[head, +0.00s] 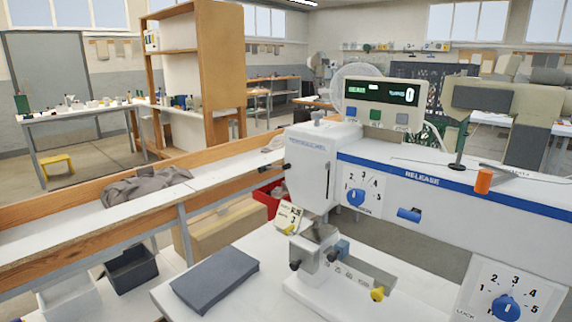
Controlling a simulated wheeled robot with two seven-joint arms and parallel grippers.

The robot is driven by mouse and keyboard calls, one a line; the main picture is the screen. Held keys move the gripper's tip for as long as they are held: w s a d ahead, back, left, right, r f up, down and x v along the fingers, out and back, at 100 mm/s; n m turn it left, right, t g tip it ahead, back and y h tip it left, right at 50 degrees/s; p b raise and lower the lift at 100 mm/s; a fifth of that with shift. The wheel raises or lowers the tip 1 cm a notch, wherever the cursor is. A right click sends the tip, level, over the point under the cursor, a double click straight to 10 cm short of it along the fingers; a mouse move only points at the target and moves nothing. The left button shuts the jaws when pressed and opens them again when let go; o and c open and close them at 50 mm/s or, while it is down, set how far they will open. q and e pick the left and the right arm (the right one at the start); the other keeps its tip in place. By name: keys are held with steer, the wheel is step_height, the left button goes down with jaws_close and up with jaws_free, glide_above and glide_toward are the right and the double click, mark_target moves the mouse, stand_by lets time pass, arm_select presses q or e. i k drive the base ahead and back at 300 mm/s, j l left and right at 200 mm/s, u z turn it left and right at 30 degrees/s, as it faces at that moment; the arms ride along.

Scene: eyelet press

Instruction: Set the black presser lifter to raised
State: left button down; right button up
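The white eyelet press (440,185) fills the right side of the head view. A small black knob (295,265) sticks out at the left of its lower press head. Another small black knob (333,257) sits just right of it. A thin dark upright slot or bar (328,180) shows on the front of the head. I cannot tell for sure which dark part is the presser lifter, nor whether it is raised or lowered. Neither of my grippers is in view.
The press carries a lit display box (390,92), a blue lever (408,214), two numbered dials with blue knobs (356,197) (506,307), a yellow knob (377,294) and an orange spool (483,181). A dark flat block (215,278) lies on the white table (255,305) left of the press.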

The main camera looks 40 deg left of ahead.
mark_target(263, 168)
steer(key=j+z, duration=0.1)
steer(key=j, duration=0.7)
steer(key=j+z, duration=0.1)
steer(key=j, duration=0.7)
steer(key=k+j+z, duration=0.1)
steer(key=j, duration=0.7)
steer(key=k+j+z, duration=0.1)
steer(key=j, duration=0.7)
steer(key=k+l+u, duration=0.1)
steer(key=u, duration=0.25)
steer(key=k+l+u, duration=0.1)
steer(key=l+u, duration=0.3)
steer(key=j, duration=0.05)
